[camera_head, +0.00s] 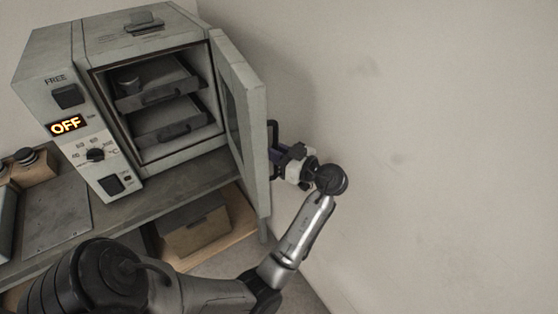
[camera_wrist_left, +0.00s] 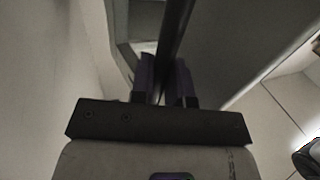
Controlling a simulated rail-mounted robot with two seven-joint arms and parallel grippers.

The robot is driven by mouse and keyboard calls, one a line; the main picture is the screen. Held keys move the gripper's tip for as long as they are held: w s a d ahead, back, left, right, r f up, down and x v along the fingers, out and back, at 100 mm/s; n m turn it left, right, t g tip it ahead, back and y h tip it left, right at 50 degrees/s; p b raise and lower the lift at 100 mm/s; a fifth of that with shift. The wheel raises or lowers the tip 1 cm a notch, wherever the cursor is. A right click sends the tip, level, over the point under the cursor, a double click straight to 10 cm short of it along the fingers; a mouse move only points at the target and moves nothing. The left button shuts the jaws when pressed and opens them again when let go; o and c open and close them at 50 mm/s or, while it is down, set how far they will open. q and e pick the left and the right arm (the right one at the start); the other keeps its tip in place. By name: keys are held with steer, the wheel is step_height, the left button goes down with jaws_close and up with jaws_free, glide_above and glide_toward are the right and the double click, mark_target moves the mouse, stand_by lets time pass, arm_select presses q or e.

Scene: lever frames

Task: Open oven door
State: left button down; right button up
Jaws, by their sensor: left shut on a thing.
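The oven (camera_head: 160,165) stands on a bench at the upper left of the head view. Its door (camera_head: 247,120) is swung wide open to the right, and the inside with two trays (camera_head: 165,120) shows. A dark bar handle (camera_head: 272,133) is on the door's outer face. My left gripper (camera_head: 279,153) is at this handle, with its arm reaching around the door's right side. In the left wrist view the dark handle (camera_wrist_left: 174,40) runs between the two purple fingers (camera_wrist_left: 163,82), which are shut on it. My right gripper is not in view.
The bench (camera_head: 55,235) holds a grey box and a dark knob at the far left. A cardboard box (camera_head: 195,228) sits on a shelf below. A plain wall (camera_head: 420,130) is close behind and right of the door and arm.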

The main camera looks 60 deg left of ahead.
arm_select(q)
steer(key=shift+w+a, duration=0.1)
stand_by(0.3)
steer(key=c, duration=1.5)
jaws_free()
steer(key=o, duration=0.4)
steer(key=shift+a, duration=0.1)
steer(key=shift+v, duration=6.05)
